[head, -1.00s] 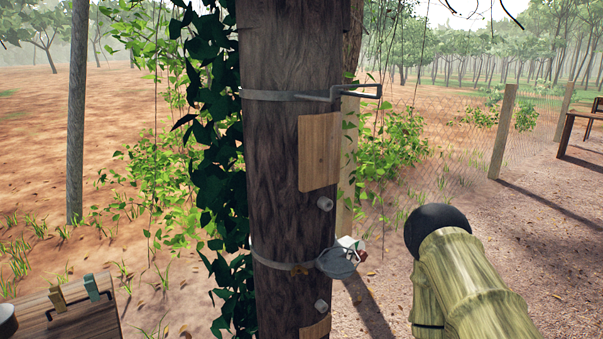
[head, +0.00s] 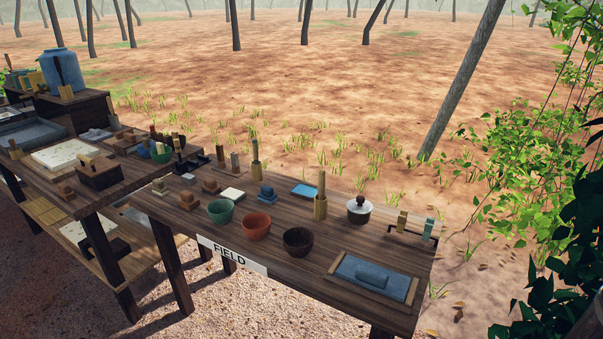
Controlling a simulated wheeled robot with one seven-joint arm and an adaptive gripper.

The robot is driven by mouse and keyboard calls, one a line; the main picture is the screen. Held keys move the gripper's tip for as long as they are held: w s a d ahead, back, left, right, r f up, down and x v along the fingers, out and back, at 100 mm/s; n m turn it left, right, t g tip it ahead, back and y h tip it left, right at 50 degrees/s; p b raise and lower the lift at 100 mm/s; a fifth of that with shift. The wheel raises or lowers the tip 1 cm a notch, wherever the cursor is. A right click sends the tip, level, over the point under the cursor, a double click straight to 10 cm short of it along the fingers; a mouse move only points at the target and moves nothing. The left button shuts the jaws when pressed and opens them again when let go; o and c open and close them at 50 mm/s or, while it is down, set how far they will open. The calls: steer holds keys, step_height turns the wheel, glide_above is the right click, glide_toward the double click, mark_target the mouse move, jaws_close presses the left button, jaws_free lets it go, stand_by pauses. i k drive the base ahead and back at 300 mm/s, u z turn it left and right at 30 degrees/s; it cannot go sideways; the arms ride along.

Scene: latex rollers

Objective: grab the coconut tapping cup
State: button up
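Three small cups stand in a row near the front edge of the wooden table. A dark brown cup (head: 298,243), which looks like the coconut tapping cup, is the rightmost. A terracotta cup (head: 256,226) is to its left, and a green cup (head: 220,211) is further left. All three stand upright and apart. My gripper is not in this view.
The table (head: 330,262) carries a FIELD sign (head: 231,255) on its front edge. A cluttered second table (head: 90,195) adjoins at left.

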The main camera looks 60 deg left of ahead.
mark_target(299, 242)
steer(key=u, duration=4.1)
steer(key=k, duration=0.8)
steer(key=z, duration=0.7)
